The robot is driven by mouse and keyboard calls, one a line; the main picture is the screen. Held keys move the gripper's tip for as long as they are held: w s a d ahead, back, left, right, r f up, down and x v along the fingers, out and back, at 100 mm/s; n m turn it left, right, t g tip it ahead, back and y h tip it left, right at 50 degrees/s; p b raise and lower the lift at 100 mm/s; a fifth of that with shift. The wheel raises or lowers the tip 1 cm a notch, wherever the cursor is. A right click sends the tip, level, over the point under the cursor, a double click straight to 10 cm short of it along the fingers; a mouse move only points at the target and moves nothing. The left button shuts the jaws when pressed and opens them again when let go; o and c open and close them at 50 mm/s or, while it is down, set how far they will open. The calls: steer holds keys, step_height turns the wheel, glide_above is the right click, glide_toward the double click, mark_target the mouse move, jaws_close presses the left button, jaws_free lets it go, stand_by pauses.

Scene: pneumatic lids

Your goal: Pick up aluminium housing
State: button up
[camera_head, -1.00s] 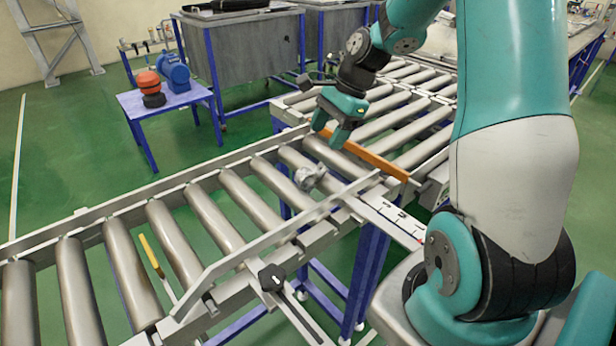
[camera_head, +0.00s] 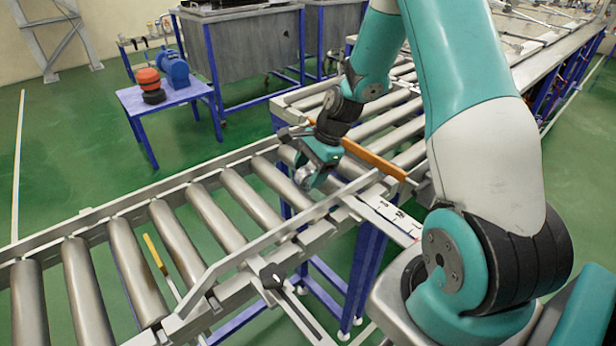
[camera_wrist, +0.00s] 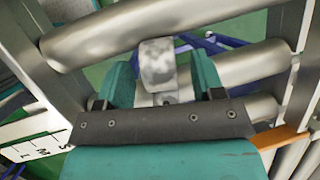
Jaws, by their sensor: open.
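The aluminium housing (camera_wrist: 158,66) is a small mottled grey-silver part. In the wrist view it sits between the two teal fingers of my gripper (camera_wrist: 163,85), with a roller behind it. In the head view the housing (camera_head: 304,178) shows at the fingertips, on the rollers near the orange bar, and is partly hidden by my gripper (camera_head: 312,178). My gripper is open, with its fingers on either side of the housing. I cannot tell whether either finger touches it.
The roller conveyor (camera_head: 205,215) has raised side rails. An orange bar (camera_head: 370,158) crosses it just beyond my gripper. A blue table (camera_head: 178,97) holds a red part and a blue motor. The near rollers are clear.

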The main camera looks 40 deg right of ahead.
steer(key=c, duration=1.1)
steer(key=shift+r, duration=0.1)
